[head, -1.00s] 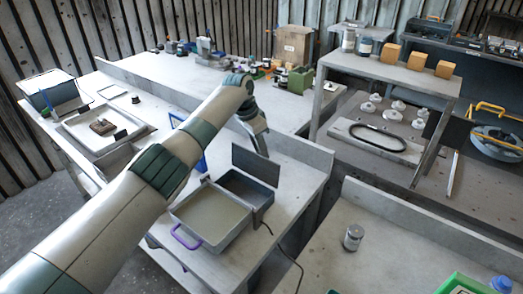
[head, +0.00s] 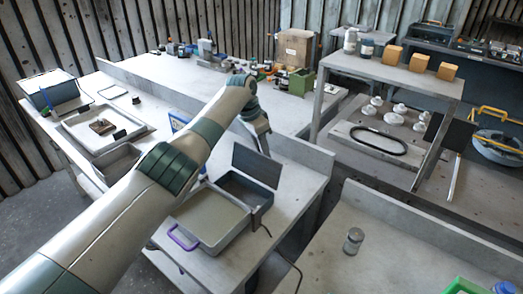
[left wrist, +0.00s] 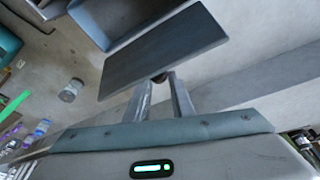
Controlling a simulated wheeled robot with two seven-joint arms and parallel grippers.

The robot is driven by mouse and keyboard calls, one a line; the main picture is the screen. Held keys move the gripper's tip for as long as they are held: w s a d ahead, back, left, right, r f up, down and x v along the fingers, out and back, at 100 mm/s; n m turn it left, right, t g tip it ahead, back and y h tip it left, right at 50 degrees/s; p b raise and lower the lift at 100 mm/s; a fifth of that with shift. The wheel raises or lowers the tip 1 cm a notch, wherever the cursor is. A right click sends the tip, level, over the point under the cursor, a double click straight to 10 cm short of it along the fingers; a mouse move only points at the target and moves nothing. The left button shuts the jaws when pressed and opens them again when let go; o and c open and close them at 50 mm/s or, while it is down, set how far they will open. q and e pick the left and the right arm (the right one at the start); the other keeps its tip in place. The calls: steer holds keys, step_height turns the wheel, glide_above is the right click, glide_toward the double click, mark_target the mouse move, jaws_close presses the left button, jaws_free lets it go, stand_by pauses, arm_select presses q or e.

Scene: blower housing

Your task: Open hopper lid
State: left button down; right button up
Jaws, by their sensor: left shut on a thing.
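The hopper is a dark grey open box (head: 232,187) on the grey bench. Its flat dark lid (head: 257,166) stands raised, close to upright, along the box's far edge. In the left wrist view the lid (left wrist: 160,52) lies just beyond my fingers, with part of the box (left wrist: 110,18) behind it. My left gripper (left wrist: 160,82) is shut on a small dark knob (left wrist: 160,77) at the lid's edge. In the head view my left gripper (head: 262,148) is at the lid's far side, its fingertips largely hidden. My right gripper is not in view.
A shallow tray (head: 212,218) with a purple handle (head: 183,238) sits in front of the box. A small jar (head: 353,240) stands on the right bench. A raised shelf (head: 380,72) carries orange blocks. A cable runs down the bench edge.

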arm_select(q)
steer(key=c, duration=1.9)
jaws_free()
steer(key=shift+w+f, duration=0.2)
steer(key=shift+f, duration=0.1)
steer(key=o, duration=0.4)
steer(key=shift+w+d+f, duration=0.3)
steer(key=shift+w+f, duration=0.15)
steer(key=shift+w, duration=0.15)
steer(key=shift+w+d+f, duration=0.25)
steer(key=shift+w+f, duration=0.2)
steer(key=shift+w, duration=0.15)
steer(key=shift+c, duration=0.2)
steer(key=b+v, duration=0.4)
steer(key=v, duration=1.3)
steer(key=shift+b, duration=0.3)
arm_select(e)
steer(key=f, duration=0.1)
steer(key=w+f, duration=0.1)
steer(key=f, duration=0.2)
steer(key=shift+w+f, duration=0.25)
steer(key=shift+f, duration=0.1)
arm_select(q)
steer(key=shift+a+r, duration=0.1)
steer(key=shift+r, duration=0.05)
